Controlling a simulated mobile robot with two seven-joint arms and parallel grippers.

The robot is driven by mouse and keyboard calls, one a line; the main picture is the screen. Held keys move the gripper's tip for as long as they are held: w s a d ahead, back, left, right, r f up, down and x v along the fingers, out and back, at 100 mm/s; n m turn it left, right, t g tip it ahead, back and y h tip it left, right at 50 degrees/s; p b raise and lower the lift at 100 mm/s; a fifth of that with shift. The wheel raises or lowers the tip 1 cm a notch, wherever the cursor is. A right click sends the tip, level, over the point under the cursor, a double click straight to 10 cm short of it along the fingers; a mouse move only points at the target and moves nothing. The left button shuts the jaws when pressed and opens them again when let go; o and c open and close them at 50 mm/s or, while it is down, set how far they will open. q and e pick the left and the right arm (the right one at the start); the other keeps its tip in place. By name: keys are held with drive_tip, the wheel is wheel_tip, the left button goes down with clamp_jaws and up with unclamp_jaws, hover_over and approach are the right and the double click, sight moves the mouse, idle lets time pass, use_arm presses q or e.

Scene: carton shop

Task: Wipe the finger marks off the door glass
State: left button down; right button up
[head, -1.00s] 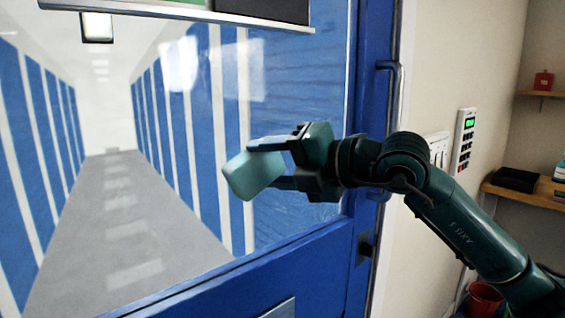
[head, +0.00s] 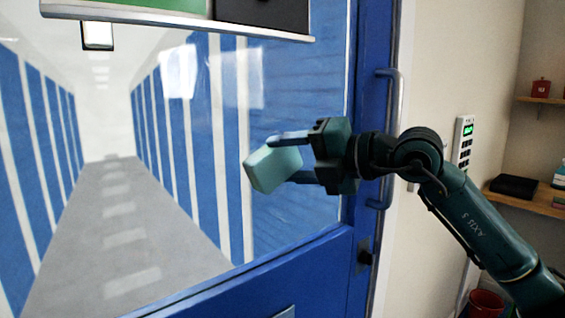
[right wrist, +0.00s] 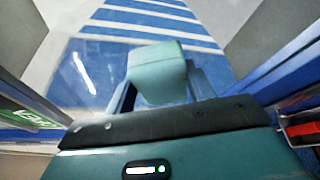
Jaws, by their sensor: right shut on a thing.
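The door glass (head: 115,210) fills the left and middle of the head view, set in a blue door frame (head: 370,110). A corridor with blue and white striped walls shows through it. Faint pale smears (head: 295,95) show on the glass at the right. My right gripper (head: 290,155) is shut on a pale green sponge-like block (head: 272,170), held in front of the glass at its right part. The block also shows between the fingers in the right wrist view (right wrist: 158,72). I cannot tell whether it touches the glass. My left gripper is not in view.
A vertical door handle (head: 393,130) is close behind my right wrist. A keypad (head: 464,142) is on the wall to the right. Shelves (head: 530,197) hold a dark box (head: 514,186) and a red jar (head: 540,88). A red bucket (head: 486,302) stands low at the right.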

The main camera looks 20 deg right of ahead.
drive_tip(key=shift+w+d, duration=0.25)
drive_tip(key=shift+d, duration=0.4)
drive_tip(key=shift+w+d, duration=0.3)
drive_tip(key=shift+d, duration=0.3)
drive_tip(key=shift+w+d, duration=0.25)
drive_tip(key=shift+d, duration=0.4)
drive_tip(key=s+b, duration=0.1)
drive_tip(key=s+d+b, duration=0.1)
drive_tip(key=s, duration=0.1)
drive_tip(key=s+b, duration=0.1)
drive_tip(key=shift+s+d+f, duration=0.15)
drive_tip(key=shift+s+d, duration=0.05)
drive_tip(key=shift+d, duration=0.15)
drive_tip(key=shift+s+d+b, duration=0.1)
drive_tip(key=shift+s+b, duration=0.2)
drive_tip(key=shift+s, duration=0.3)
